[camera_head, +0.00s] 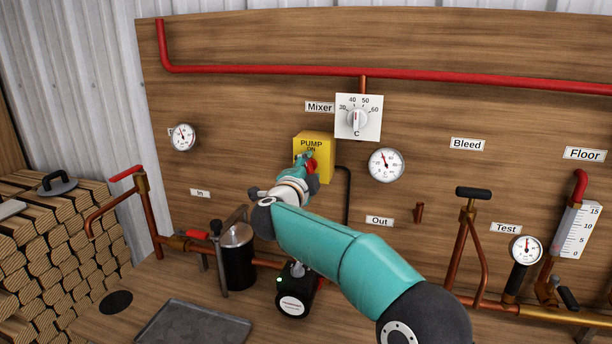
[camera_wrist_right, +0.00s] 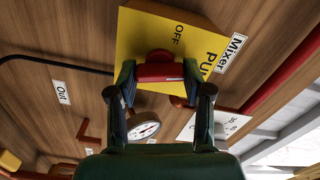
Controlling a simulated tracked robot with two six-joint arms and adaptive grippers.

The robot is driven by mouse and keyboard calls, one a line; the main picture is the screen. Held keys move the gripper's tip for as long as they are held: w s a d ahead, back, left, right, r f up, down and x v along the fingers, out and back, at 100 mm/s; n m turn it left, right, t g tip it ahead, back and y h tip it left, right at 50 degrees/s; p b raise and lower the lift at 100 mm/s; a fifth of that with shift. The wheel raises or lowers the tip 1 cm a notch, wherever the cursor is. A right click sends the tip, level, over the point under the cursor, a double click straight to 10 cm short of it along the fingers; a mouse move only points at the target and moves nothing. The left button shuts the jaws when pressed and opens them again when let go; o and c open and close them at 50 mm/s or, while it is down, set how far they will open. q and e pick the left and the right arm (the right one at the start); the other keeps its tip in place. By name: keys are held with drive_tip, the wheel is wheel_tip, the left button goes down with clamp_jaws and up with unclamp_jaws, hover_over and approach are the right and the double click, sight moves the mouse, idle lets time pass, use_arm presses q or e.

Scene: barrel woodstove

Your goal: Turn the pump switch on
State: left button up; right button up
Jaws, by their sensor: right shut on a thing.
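The pump switch box (camera_head: 326,157) is yellow and fixed to the wooden board under the Mixer label. It reads PUMP with ON below it in the head view, and OFF shows on the box in the wrist view (camera_wrist_right: 150,35). Its red knob (camera_wrist_right: 157,71) sits between the two fingers of my right gripper (camera_wrist_right: 158,75), which is shut on it. In the head view the right gripper (camera_head: 307,164) covers most of the red knob and the lower box face. I cannot tell which mark the knob points to. My left gripper is in neither view.
The white Mixer dial (camera_head: 357,117) is just above right of the box, with a round gauge (camera_head: 386,165) to the right. A red pipe (camera_head: 270,70) crosses above. A black canister (camera_head: 238,262) and pump (camera_head: 294,292) stand below. Stacked firewood (camera_head: 50,245) is at left.

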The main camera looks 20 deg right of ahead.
drive_tip(key=shift+f+m+b, duration=0.15)
drive_tip(key=shift+m+b, duration=0.2)
drive_tip(key=shift+m, duration=0.45)
drive_tip(key=shift+f+m+b, duration=0.15)
drive_tip(key=shift+m+b, duration=0.2)
drive_tip(key=shift+m, duration=0.45)
drive_tip(key=o, duration=1.2)
drive_tip(key=shift+c, duration=0.2)
drive_tip(key=shift+r, duration=0.1)
drive_tip(key=shift+s, duration=0.1)
drive_tip(key=shift+s+a, duration=0.2)
drive_tip(key=v, duration=1.1)
